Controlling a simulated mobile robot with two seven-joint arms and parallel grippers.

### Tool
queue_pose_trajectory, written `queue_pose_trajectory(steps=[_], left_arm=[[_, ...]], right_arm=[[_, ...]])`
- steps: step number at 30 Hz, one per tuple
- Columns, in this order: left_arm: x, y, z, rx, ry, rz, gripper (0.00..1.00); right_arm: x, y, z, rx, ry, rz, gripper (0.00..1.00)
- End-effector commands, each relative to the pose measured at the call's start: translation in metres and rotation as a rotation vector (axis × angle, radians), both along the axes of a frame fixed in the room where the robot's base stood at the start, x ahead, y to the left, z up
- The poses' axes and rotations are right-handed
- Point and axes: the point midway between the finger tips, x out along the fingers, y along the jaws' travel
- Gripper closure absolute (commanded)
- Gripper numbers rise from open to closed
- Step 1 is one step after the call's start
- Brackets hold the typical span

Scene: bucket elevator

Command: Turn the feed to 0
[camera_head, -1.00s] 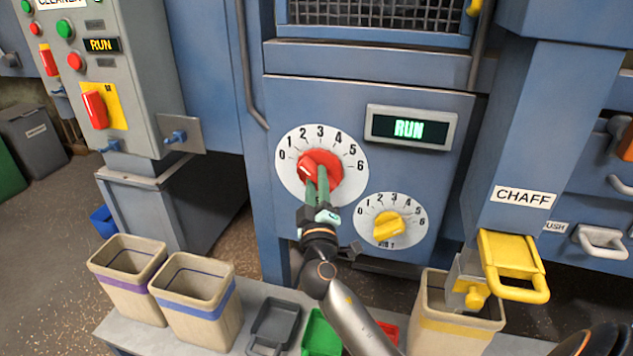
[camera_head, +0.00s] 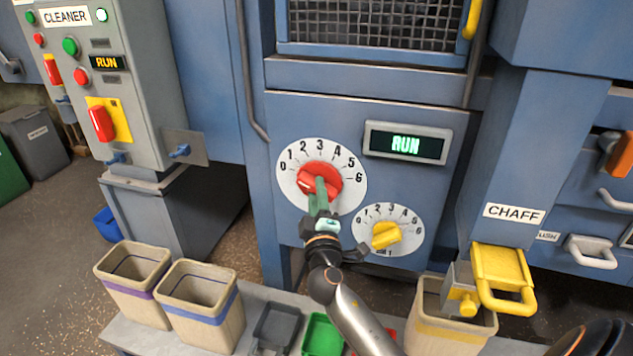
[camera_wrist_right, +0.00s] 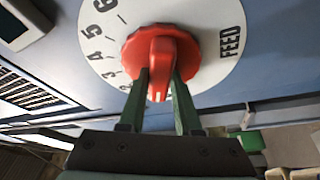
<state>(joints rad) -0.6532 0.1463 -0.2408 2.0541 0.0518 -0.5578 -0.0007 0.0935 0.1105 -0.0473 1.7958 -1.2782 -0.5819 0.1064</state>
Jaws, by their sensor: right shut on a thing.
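The red feed knob (camera_head: 319,179) sits in the middle of a white dial (camera_head: 349,197) numbered 0 to 6 on the blue machine front. In the right wrist view the fingers sit on either side of the bar of the red knob (camera_wrist_right: 160,58), and the dial reads FEED. My left gripper is not in view.
A smaller dial with a yellow knob (camera_head: 386,235) is close at the lower right of my gripper. A display (camera_head: 407,144) above it reads RUN. A yellow chaff handle (camera_head: 504,280) juts out at right. Bins (camera_head: 205,305) and trays (camera_head: 322,335) stand below.

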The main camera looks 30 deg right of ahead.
Motion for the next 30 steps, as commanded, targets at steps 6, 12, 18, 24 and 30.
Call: queue_pose_trajectory(steps=[6,12,18,24,30], left_arm=[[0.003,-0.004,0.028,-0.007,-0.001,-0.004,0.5],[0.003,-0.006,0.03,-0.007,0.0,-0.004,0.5],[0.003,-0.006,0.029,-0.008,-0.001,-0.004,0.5],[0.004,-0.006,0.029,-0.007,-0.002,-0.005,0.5],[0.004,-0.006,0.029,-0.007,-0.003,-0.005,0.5]], right_arm=[[0.0,-0.001,0.007,-0.1,0.119,-0.001,1.0],[0.0,-0.001,0.003,-0.136,0.154,0.0,1.0],[0.0,-0.001,0.002,-0.137,0.155,-0.001,1.0],[0.0,-0.001,0.002,-0.137,0.155,0.0,0.53],[0.0,-0.001,0.002,-0.135,0.155,0.0,0.38]])
